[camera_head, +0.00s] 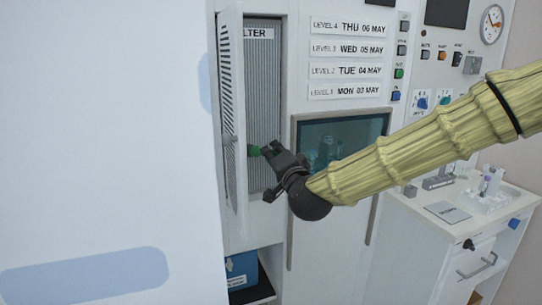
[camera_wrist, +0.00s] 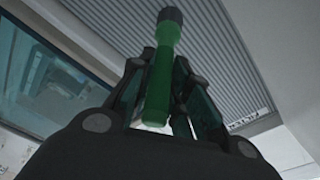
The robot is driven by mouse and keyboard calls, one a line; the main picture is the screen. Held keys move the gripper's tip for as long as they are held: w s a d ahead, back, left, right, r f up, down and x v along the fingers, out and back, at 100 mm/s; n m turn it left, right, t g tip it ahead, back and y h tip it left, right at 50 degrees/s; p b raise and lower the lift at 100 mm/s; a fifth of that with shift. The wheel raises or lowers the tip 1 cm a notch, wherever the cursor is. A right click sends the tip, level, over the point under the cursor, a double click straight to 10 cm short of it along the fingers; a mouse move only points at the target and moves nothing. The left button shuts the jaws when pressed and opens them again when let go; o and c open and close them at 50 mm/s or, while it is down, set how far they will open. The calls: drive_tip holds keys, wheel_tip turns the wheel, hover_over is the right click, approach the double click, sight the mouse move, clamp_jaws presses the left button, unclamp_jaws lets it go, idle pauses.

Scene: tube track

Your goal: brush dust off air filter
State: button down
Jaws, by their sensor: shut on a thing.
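The air filter (camera_head: 262,95) is a tall grey ribbed panel inside an open cabinet bay, under a label partly hidden that reads "LTER". Its ribs also fill the upper part of the wrist view (camera_wrist: 225,75). My gripper (camera_head: 268,150) is in front of the filter's lower half, shut on a green brush (camera_wrist: 160,80). The brush has a green handle and a dark end that shows against the ribs in the wrist view. In the head view only a bit of green shows at the fingertips. Whether the brush touches the filter I cannot tell.
A slotted door (camera_head: 229,90) stands open just left of my gripper. Right of the bay is a glass window (camera_head: 335,135) below the level labels (camera_head: 346,50). A blue box (camera_head: 241,268) sits in a lower opening. A white side counter (camera_head: 440,215) holds small items at right.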

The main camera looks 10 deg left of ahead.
drive_tip(key=shift+w+d, duration=0.3)
drive_tip(key=shift+d, duration=0.1)
drive_tip(key=b+v, duration=0.1)
drive_tip(key=v, duration=0.8)
drive_tip(key=shift+d, duration=0.2)
idle(0.4)
drive_tip(key=shift+w+r, duration=0.15)
